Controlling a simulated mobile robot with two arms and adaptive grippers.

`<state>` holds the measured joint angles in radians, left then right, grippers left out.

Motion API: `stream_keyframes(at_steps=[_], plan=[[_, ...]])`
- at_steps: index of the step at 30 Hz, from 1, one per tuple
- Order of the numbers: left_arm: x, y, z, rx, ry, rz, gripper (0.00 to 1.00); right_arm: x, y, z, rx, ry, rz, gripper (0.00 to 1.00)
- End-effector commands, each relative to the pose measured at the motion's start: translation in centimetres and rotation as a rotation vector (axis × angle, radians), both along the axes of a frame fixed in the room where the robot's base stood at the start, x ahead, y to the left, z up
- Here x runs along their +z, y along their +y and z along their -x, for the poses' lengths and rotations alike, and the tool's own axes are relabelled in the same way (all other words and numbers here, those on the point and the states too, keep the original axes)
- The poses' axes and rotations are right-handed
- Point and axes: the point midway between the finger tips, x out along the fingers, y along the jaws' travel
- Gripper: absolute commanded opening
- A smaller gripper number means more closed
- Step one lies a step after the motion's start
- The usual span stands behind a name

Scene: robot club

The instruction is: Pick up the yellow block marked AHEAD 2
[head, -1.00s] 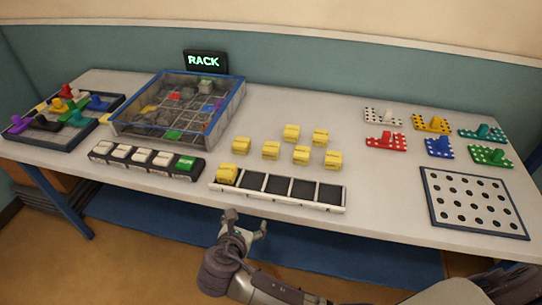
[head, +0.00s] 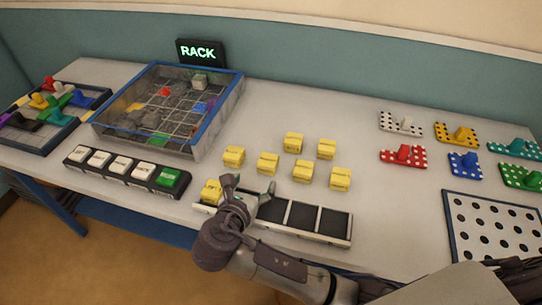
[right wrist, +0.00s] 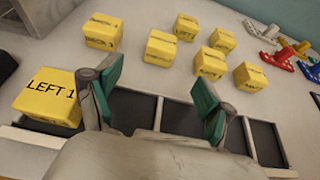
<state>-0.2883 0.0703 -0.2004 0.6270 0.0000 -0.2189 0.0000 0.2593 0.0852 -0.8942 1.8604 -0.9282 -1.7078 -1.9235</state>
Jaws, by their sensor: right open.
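Several yellow blocks stand loose on the table behind the slotted rack (head: 346,241). The right wrist view also shows the left rear block (right wrist: 103,32); the small lettering leaves me unable to tell which is AHEAD 2. A block marked LEFT 1 (right wrist: 47,97) sits in the rack's leftmost slot. My right gripper (head: 250,188) is open and empty above the rack, just right of LEFT 1, apart from the loose blocks. My left gripper is out of view.
A blue-rimmed maze box (head: 200,148) stands at the back left, with a row of white and green buttons (head: 128,166) before it. Coloured dotted pieces (head: 403,154) and a perforated board (head: 492,230) lie at the right. The table behind the loose blocks is clear.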

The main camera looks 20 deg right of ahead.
Motion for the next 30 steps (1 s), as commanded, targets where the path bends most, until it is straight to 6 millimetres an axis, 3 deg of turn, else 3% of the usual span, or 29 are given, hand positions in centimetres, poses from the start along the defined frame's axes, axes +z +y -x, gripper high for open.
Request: stream_keyframes(at_steps=[9, 21, 30], plan=[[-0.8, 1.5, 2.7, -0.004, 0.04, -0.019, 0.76, -2.4, -3.3, -4.7, -0.003, 0.0, 0.002, 0.81], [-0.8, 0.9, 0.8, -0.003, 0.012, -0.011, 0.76, -3.2, -5.7, -7.9, -0.004, -0.001, 0.002, 0.81], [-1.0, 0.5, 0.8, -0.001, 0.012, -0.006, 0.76, -4.2, -7.0, -9.9, -0.001, 0.001, -0.001, 0.81]])
